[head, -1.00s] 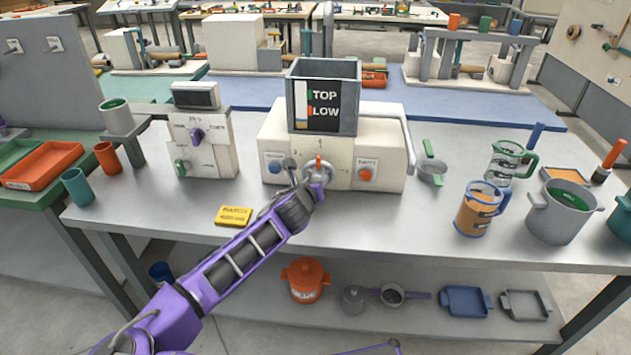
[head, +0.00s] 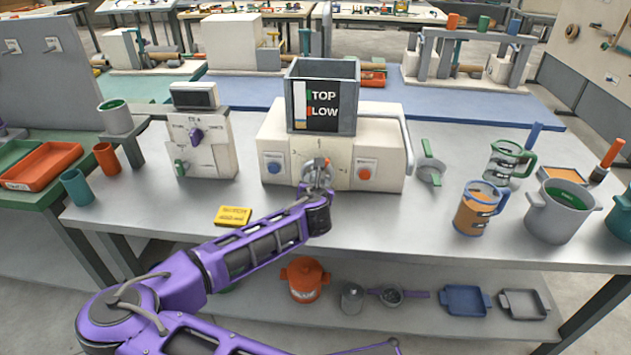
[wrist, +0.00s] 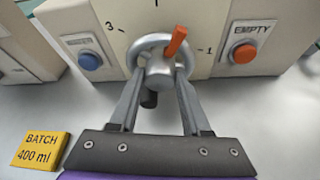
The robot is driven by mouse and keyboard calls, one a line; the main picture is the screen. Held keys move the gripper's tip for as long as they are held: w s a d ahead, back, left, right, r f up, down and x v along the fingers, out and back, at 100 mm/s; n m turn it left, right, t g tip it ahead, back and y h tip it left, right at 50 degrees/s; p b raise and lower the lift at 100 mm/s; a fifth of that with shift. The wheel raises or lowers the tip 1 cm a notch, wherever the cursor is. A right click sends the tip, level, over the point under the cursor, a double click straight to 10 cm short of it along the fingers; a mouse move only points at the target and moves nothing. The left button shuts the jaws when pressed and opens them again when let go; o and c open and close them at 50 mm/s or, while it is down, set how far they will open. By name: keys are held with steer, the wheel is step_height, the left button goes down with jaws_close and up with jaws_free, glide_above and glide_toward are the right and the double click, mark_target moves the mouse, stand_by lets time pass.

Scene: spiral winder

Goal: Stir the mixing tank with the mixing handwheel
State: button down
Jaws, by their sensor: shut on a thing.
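The mixing tank (head: 348,78) is a grey open-topped box on a cream machine body (head: 275,139), with a dark panel lettered "TOP" and "LOW". The mixing handwheel is a small grey ring with an orange marker on the front of the body; it shows in the wrist view (wrist: 146,44). Its orange marker tilts up and right there, between the dial numbers 3 and 1. My gripper (wrist: 161,75) reaches the wheel from the front, its two fingers on either side of the hub and shut on the wheel. A dark knob shows below the hub.
A blue button (wrist: 89,61) is left of the wheel, and an orange button marked EMPTY (wrist: 243,53) is right. A yellow BATCH 400 ml plate (head: 233,216) lies at the front left.

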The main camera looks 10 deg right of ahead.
steer(key=m, duration=0.1)
steer(key=m+y, duration=0.1)
steer(key=shift+d+m+t+b, duration=0.2)
steer(key=shift+m+t+b, duration=0.2)
steer(key=shift+d+f+m+t+y+b, duration=0.1)
steer(key=shift+m+t+y+b, duration=0.15)
steer(key=shift+m+y+b, duration=0.25)
steer(key=shift+d+f+m+t+y+b, duration=0.1)
steer(key=shift+m+t+y+b, duration=0.15)
steer(key=shift+m+y, duration=0.35)
steer(key=m+t+b, duration=0.1)
steer(key=m, duration=0.1)
steer(key=m+b, duration=0.2)
steer(key=shift+s+f+t+y, duration=0.1)
steer(key=shift+f+t+y, duration=0.1)
steer(key=shift+t+y, duration=0.2)
steer(key=shift+m+t+b, duration=0.3)
steer(key=shift+m+b, duration=0.4)
steer(key=shift+b, duration=0.25)
steer(key=shift+c, duration=1.8)
jaws_free()
